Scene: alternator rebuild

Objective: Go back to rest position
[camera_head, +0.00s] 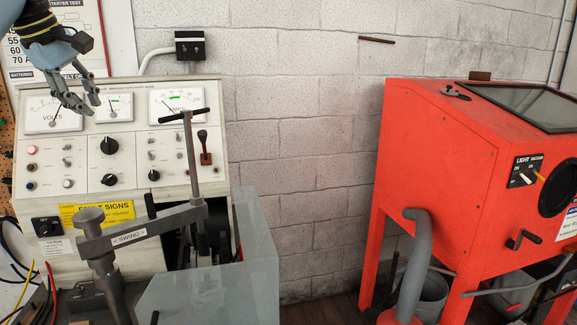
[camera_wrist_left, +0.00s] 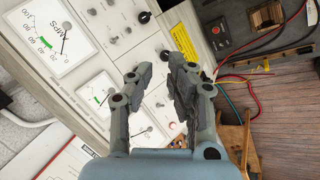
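My left gripper (camera_head: 78,97) hangs at the upper left of the head view, in front of the test bench's gauge panel (camera_head: 127,160). Its fingers point down and are apart, with nothing between them. In the left wrist view the two fingers (camera_wrist_left: 172,70) stand before the panel, with a gap between them and no object held. The gripper appears clear of the panel, though the exact distance is hard to judge. My right gripper is in neither view.
A grey swing clamp arm (camera_head: 140,228) with a T-handle stands at the bench front. An orange blast cabinet (camera_head: 440,170) stands at the right, with a grey hose (camera_head: 416,265). Bare block wall (camera_head: 300,130) lies between them. Coloured wires (camera_wrist_left: 245,85) run beside the bench.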

